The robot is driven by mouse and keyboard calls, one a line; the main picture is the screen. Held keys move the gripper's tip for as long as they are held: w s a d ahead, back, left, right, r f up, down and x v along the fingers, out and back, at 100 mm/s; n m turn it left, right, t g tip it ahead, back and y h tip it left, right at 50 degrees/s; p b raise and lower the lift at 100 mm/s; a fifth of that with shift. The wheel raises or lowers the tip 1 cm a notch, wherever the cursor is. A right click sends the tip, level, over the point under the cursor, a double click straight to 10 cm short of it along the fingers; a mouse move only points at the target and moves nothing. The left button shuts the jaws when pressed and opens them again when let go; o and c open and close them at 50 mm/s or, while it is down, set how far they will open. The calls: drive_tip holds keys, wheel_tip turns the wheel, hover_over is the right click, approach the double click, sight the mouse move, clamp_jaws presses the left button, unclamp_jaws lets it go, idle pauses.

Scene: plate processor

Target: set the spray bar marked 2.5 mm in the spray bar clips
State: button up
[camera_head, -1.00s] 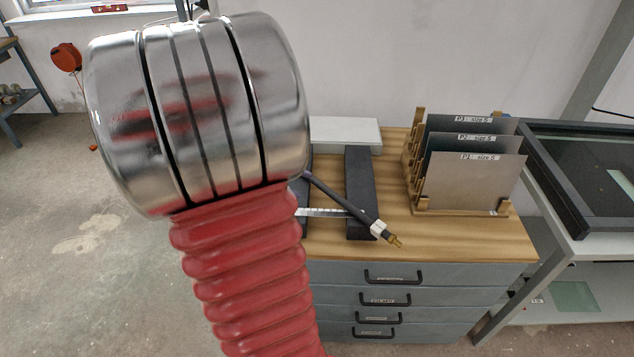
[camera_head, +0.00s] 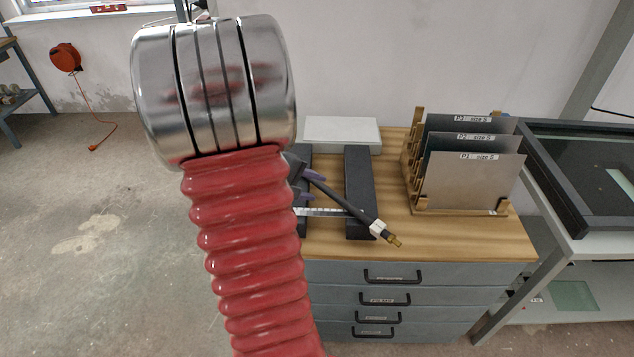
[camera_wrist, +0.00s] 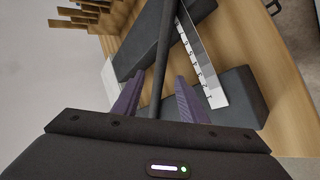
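A dark spray bar (camera_head: 346,202) with a white tag and a brass end lies slanted across two dark blocks on the wooden bench top. Any size mark on the tag is too small to read. My gripper (camera_head: 312,187) is at the bar's far left part, partly hidden behind my arm. In the wrist view, the bar (camera_wrist: 166,50) runs between the two purple fingers of my gripper (camera_wrist: 161,92), with a gap showing on each side. The fingers are open. I cannot make out the spray bar clips in either view.
A dark block (camera_head: 360,165) and a marked ruler (camera_head: 325,212) lie by the bar. A pale slab (camera_head: 342,132) is behind. A wooden rack (camera_head: 416,150) holds plates at the right. A dark-framed table (camera_head: 570,190) stands further right. The front right bench top is clear.

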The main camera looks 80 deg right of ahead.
sight(323, 189)
drive_tip(key=shift+x, duration=2.35)
clamp_jaws()
